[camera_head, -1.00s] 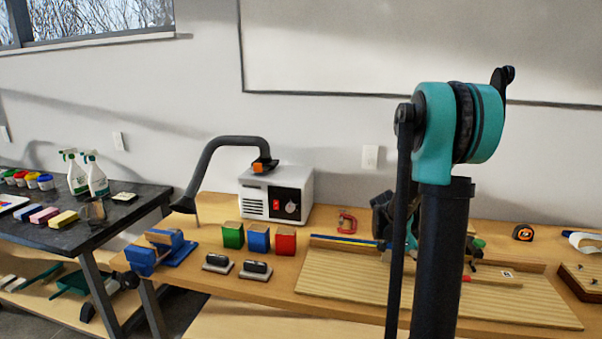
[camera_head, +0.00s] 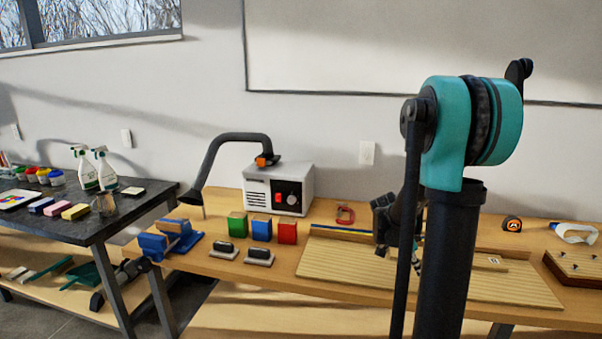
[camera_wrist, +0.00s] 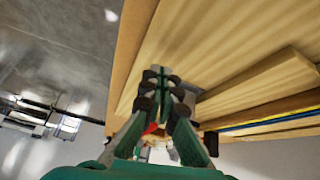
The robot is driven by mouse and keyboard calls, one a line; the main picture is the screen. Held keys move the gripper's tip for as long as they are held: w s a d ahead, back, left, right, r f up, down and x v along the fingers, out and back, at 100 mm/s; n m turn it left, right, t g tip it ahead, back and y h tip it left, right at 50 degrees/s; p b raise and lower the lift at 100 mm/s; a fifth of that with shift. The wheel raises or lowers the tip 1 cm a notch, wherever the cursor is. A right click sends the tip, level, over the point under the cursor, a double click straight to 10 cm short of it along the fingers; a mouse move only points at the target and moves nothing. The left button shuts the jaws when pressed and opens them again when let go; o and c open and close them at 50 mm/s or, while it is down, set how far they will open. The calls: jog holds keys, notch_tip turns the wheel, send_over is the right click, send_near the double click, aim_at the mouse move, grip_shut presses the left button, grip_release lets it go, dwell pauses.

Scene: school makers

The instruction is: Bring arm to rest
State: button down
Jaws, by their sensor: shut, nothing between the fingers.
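My teal and black arm rises at the right of the head view. Its dark wrist end shows partly behind the upright links, above the ribbed wooden board (camera_head: 340,265) on the workbench. The fingers are hard to make out there. In the wrist view my gripper (camera_wrist: 163,80) is shut, with its dark fingertips together and nothing held. Behind it in that view are the wooden bench surface and a wooden piece (camera_wrist: 260,85) with a blue strip along it.
A tape measure (camera_head: 511,224) lies to the right. A dark table (camera_head: 75,222) with spray bottles stands left.

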jog(key=s+a+f+n+t+y, duration=0.3)
jog(key=s+a+n+t+y, duration=0.2)
jog(key=s+a+n, duration=0.9)
jog(key=a+n+y, duration=0.1)
jog(key=a+n, duration=0.2)
jog(key=n, duration=0.1)
jog(key=shift+s+a, duration=0.25)
jog(key=shift+s, duration=0.15)
